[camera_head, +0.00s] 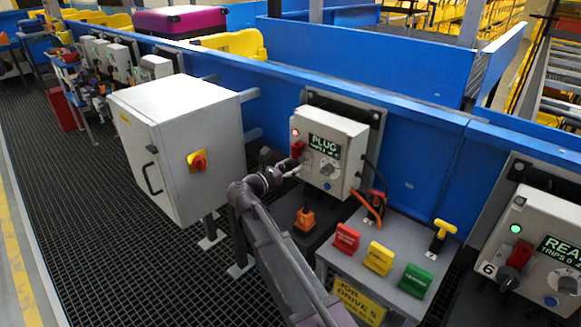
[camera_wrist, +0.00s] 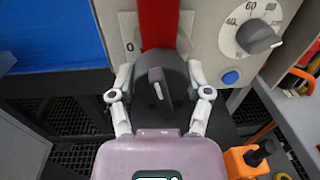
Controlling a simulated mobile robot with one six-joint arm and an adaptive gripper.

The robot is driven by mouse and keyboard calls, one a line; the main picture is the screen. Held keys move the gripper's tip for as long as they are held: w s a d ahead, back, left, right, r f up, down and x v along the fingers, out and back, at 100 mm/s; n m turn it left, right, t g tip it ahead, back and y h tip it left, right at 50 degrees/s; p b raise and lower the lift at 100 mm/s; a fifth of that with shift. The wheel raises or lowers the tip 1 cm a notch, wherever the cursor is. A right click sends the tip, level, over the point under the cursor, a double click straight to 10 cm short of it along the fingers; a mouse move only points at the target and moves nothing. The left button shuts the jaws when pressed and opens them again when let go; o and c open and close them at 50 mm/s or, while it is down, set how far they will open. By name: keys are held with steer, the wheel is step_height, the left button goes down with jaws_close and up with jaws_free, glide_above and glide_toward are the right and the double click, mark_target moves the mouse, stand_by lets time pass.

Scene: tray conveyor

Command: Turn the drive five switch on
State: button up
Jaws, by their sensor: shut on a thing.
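The grey drive box (camera_head: 328,155) in the middle has a display reading PLUG, a red lit lamp (camera_head: 295,132) and a grey dial (camera_head: 326,168). A sign reading JOB DRIVE 5 (camera_head: 357,303) stands below it. The box's switch has a dark handle (camera_wrist: 158,84) with a red part (camera_wrist: 160,22) reaching upward; a 0 mark shows to its left in the wrist view. My gripper (camera_wrist: 160,68) is shut on the dark handle, one finger on each side. In the head view my gripper (camera_head: 290,167) is at the box's lower left, hiding much of the handle.
A large grey cabinet (camera_head: 180,150) with a red-and-yellow knob stands close left of my arm. A grey stand (camera_head: 385,235) with red, yellow and green tags is right. An orange plug (camera_head: 306,218) lies below the box. Another drive box (camera_head: 540,240) with a green lamp is far right.

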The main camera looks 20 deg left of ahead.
steer(key=shift+m, duration=1.7)
steer(key=o, duration=1.2)
steer(key=shift+c, duration=0.2)
steer(key=v, duration=0.7)
steer(key=shift+s+a, duration=0.2)
